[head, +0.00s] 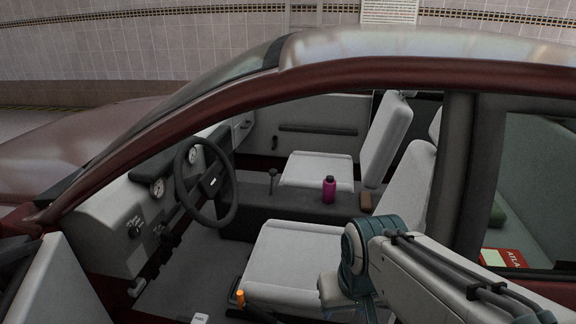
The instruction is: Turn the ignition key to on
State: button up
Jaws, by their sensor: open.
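The car's interior shows through the side opening in the head view. Small dark controls with labels (135,229) sit on the dashboard, left of the wheel. I cannot tell the ignition key among these and the dark parts below the wheel. My arm reaches in from the lower right and bends down over the near seat (285,262). My gripper cannot be made out in this view.
A lever with an orange tip (240,297) stands beside the near seat. A purple bottle (328,189) stands on the dark centre console (262,203), near the gear lever (272,180). The dark red roof frame (330,72) and door pillar (457,170) border the opening.

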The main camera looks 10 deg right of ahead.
aim_at(164, 238)
jog(key=k, duration=1.1)
jog(key=u, duration=1.15)
jog(key=i, duration=1.25)
jog(key=z, duration=0.6)
jog(key=i, duration=0.45)
jog(key=z, duration=0.45)
